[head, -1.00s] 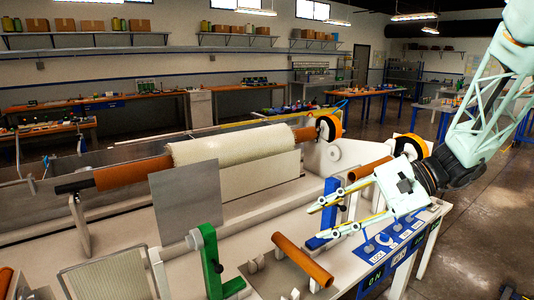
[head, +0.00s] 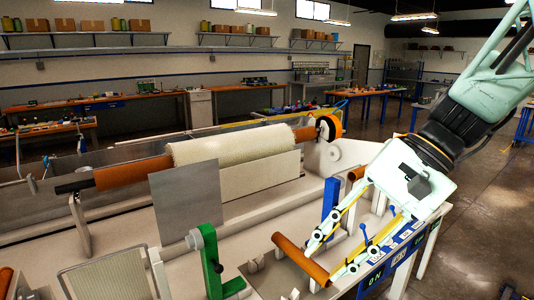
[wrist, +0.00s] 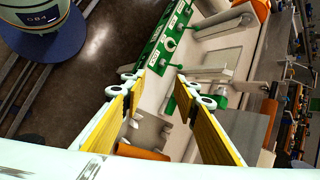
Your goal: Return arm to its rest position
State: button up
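My gripper (head: 322,262) is at the right end of the machine in the head view, tilted down and to the left. Its two yellow-padded fingers are spread apart with nothing held between them. In the wrist view the gripper (wrist: 160,80) also shows open. The fingertips appear close to the right end of a short orange-brown tube (head: 300,258) on the front bench; whether they touch it I cannot tell. My arm comes down from the upper right.
A cream-wrapped roller (head: 230,146) lies across the machine behind a grey upright plate (head: 187,205). A green bracket (head: 209,262) stands at the front. A blue post (head: 331,198) and control panel (head: 395,245) are close to my gripper. Open floor (head: 480,220) lies to the right.

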jog(key=s+d+r+n+t+h, duration=0.2)
jog(key=s+d+h, duration=0.1)
jog(key=s, duration=0.5)
jog(key=s+d+r+n+t+h, duration=0.1)
jog(key=s+d+n+t+h, duration=0.1)
jog(key=s+d, duration=0.4)
jog(key=shift+s+r+n+h, duration=0.4)
jog(key=shift+s+n+h, duration=0.4)
jog(key=shift+s+h, duration=0.5)
jog(key=shift+s+d, duration=0.1)
dwell(1.5)
